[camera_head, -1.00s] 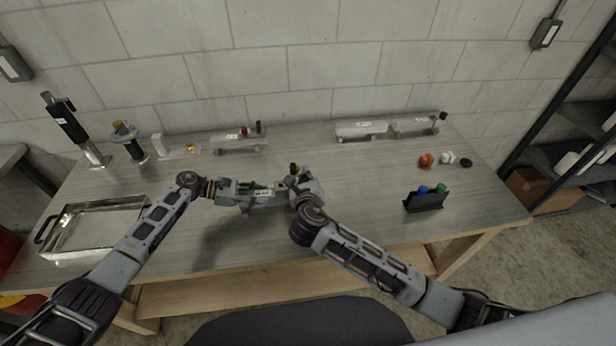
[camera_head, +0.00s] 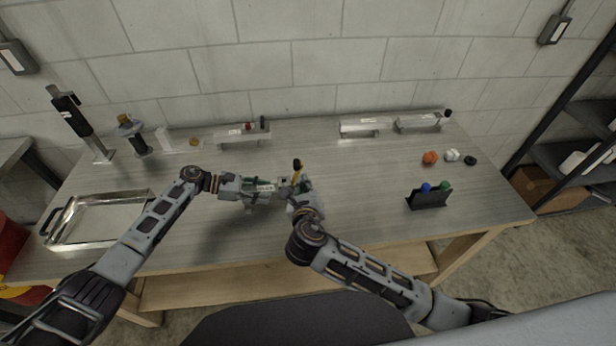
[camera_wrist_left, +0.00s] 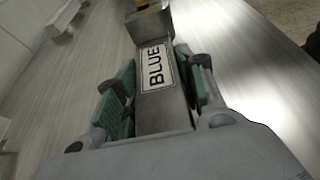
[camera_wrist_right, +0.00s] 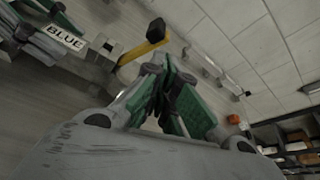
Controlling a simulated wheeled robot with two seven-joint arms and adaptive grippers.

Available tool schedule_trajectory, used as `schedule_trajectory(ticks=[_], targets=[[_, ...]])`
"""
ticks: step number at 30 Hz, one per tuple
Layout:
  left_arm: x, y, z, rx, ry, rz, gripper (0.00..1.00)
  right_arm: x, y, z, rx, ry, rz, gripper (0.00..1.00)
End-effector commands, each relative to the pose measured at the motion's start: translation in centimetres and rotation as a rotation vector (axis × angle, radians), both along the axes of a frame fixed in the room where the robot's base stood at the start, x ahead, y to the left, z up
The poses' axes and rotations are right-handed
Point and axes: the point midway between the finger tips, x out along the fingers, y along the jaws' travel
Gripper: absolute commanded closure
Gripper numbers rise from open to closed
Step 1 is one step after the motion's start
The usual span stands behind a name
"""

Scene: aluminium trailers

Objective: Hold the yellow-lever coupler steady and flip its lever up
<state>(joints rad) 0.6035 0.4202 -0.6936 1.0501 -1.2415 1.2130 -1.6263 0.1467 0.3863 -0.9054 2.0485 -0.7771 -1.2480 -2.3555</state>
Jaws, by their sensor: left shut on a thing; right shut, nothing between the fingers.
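The coupler (camera_wrist_left: 165,108) is a grey metal bar with a white label reading BLUE (camera_wrist_left: 155,66); the label also shows in the right wrist view (camera_wrist_right: 62,36). My left gripper (camera_head: 258,190) is shut on the coupler's bar, its green pads on both sides in the left wrist view. The yellow lever (camera_head: 297,172) with a black tip stands up from the coupler's right end. In the right wrist view the lever (camera_wrist_right: 143,46) is left of my right gripper (camera_wrist_right: 168,80), whose green fingers are shut with nothing between them. In the head view that gripper is beside the lever, partly hidden by its own wrist.
A metal tray (camera_head: 75,240) is at the left. Two more grey bars (camera_head: 365,128) (camera_head: 418,122) and another (camera_head: 243,138) stand along the back. A black holder (camera_head: 428,199) with blue and green caps is at the right. The table's middle right is clear.

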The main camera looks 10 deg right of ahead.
Motion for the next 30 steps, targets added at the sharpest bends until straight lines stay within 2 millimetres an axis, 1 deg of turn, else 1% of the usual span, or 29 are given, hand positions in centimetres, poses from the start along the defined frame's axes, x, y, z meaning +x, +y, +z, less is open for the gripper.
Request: schedule_trajectory(ticks=[1,6,10,15,25,26,30], targets=[[0.0,0.0,-0.1,0.0,0.003,0.001,0.96,-0.7,0.2,0.0,0.0,0.001,0.0,1.0],[0.0,0.1,-0.1,0.0,0.003,0.001,0.96,-2.7,0.8,0.3,-0.001,0.0,-0.002,1.0],[0.0,0.1,-0.1,-0.001,0.003,0.001,0.96,-3.5,1.0,0.4,-0.001,0.0,-0.002,1.0],[0.0,0.1,-0.1,-0.001,0.002,0.002,0.96,-3.9,1.1,0.5,-0.002,-0.001,-0.003,1.0],[0.0,0.1,0.0,0.0,0.002,0.002,0.96,-3.9,1.1,0.5,-0.002,0.0,-0.004,1.0],[0.0,0.1,0.0,0.0,0.002,0.002,0.58,-3.9,1.1,0.5,-0.002,0.0,-0.004,1.0],[0.0,0.1,0.0,0.0,0.001,0.002,0.4,-3.9,1.1,0.5,-0.002,0.0,-0.004,1.0]])
